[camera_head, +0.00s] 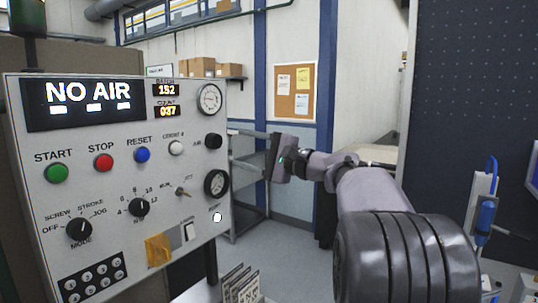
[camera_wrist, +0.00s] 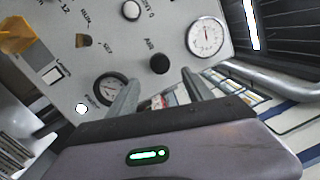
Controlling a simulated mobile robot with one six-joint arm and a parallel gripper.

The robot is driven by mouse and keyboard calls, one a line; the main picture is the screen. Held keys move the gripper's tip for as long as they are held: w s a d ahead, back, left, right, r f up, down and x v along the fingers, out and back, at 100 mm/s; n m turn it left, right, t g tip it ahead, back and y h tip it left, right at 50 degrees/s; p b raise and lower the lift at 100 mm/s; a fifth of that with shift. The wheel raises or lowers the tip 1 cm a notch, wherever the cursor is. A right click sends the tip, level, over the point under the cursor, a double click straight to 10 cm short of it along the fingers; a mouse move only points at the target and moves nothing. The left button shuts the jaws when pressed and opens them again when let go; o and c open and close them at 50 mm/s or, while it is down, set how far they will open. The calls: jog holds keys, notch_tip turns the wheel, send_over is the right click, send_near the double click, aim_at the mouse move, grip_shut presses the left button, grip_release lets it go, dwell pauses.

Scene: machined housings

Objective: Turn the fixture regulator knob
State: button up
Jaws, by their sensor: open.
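The control panel (camera_head: 120,200) fills the left of the head view. A round black knob (camera_head: 213,141), labelled AIR, sits on its right side between two gauges; it also shows in the wrist view (camera_wrist: 160,63). A small white round control (camera_head: 217,216) sits below the lower gauge (camera_head: 216,183), also visible in the wrist view (camera_wrist: 82,109); its label is too small to read. My gripper (camera_head: 233,149) is to the right of the panel, with its fingers towards the AIR knob. In the wrist view the fingers (camera_wrist: 160,85) are apart and empty, just short of that knob.
The display (camera_head: 85,100) reads NO AIR. The upper gauge (camera_head: 209,98), several push buttons and a yellow part (camera_head: 158,249) are on the panel. A metal rail frame (camera_head: 247,185) stands behind my gripper. A rack of plates (camera_head: 240,285) is below.

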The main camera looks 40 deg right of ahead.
jog(key=v, duration=0.9)
jog(key=shift+s+p, duration=0.25)
jog(key=shift+p, duration=0.1)
jog(key=shift+f, duration=0.1)
jog(key=s+a+f+n+g, duration=0.25)
jog(key=a+f, duration=0.25)
jog(key=a, duration=0.4)
jog(key=s+a+f+n+g, duration=0.1)
jog(key=s+a+f+g, duration=0.25)
jog(key=a, duration=0.55)
jog(key=s+a+f+n+g, duration=0.25)
jog(key=a+f, duration=0.25)
jog(key=a, duration=0.4)
jog(key=s+a+f+n+g+h, duration=0.3)
jog(key=s+f+n+h, duration=0.2)
jog(key=s+f, duration=0.9)
jog(key=shift+s+n, duration=0.5)
jog(key=shift+s, duration=0.6)
